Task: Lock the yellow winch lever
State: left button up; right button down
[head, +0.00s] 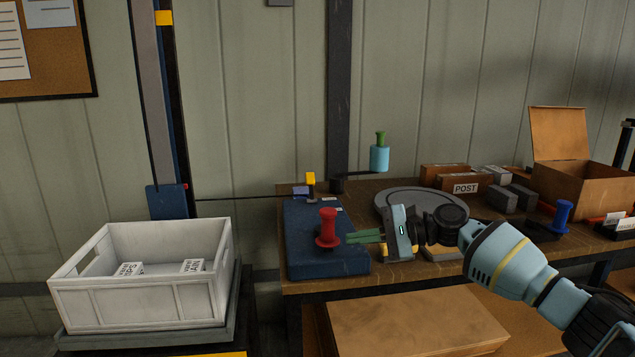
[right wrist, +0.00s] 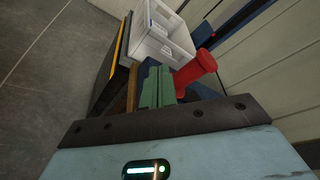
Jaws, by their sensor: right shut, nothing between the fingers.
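The yellow winch lever (head: 310,178) is a small yellow piece standing upright at the back of the dark blue winch housing (head: 310,255) on the workbench. A red knob (head: 328,228) stands at the front of the housing; it also shows in the right wrist view (right wrist: 196,72). My right gripper (head: 352,237) has its green fingers shut and empty, pointing left, close beside the red knob. I cannot tell whether they touch it. In the right wrist view the shut fingers (right wrist: 157,86) lie just left of the knob. The yellow lever is not visible there. My left gripper is not in view.
A white crate (head: 140,305) with labelled items stands on a platform left of the bench. A thin cable runs from the mast (head: 160,120) to the winch. A grey round plate (head: 400,198), a blue knob (head: 562,213) and an open cardboard box (head: 575,185) are on the bench.

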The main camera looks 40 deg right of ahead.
aim_at(310, 180)
jog(key=i+l, duration=0.55)
jog(key=l, duration=0.15)
jog(key=i+l, duration=0.5)
jog(key=l, duration=0.2)
